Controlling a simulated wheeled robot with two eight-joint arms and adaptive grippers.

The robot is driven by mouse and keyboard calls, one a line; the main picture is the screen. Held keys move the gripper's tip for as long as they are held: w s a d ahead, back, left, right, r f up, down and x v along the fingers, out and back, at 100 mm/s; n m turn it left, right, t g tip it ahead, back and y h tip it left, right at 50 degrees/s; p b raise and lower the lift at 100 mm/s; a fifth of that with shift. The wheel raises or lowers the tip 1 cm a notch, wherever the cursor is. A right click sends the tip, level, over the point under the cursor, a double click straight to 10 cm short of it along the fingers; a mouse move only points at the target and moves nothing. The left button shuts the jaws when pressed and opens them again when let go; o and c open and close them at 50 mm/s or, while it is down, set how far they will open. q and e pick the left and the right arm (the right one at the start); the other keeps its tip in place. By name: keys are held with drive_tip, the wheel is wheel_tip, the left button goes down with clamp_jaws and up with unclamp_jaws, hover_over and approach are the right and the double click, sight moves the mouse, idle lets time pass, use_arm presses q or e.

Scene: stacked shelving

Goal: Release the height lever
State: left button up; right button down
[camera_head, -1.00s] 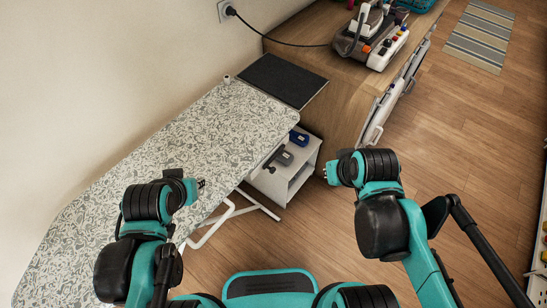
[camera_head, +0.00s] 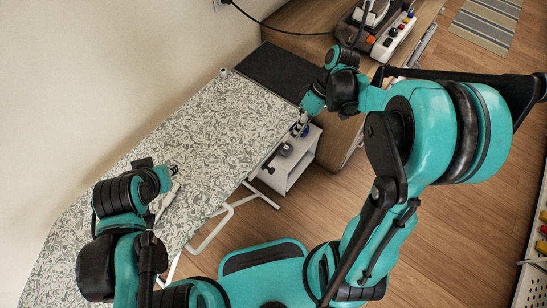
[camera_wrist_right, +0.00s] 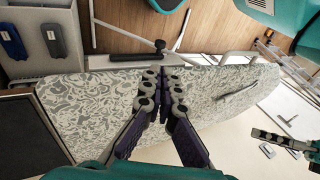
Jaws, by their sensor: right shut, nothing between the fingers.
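The ironing board (camera_head: 195,125) has a grey-and-white patterned cover and stands along the wall. A dark lever handle (camera_wrist_right: 146,47) shows just beyond the board's edge in the right wrist view, beside white frame bars. In the head view, a small dark part (camera_head: 268,169) shows at that edge. My right gripper (camera_head: 297,128) is shut and empty near the board's right edge. In the wrist view its fingertips (camera_wrist_right: 164,86) are over the patterned cover, apart from the handle. My left gripper (camera_head: 173,171) is over the board; its finger opening is unclear.
A white shelf unit (camera_head: 294,168) with dark and blue items stands close to the right gripper. A wooden cabinet (camera_head: 350,135) is behind the right arm. Open wooden floor (camera_head: 310,215) lies before me.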

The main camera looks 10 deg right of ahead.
sight(273, 169)
idle(0.3)
drive_tip(key=b+x, duration=0.5)
drive_tip(key=x, duration=0.9)
drive_tip(key=shift+s+a, duration=0.1)
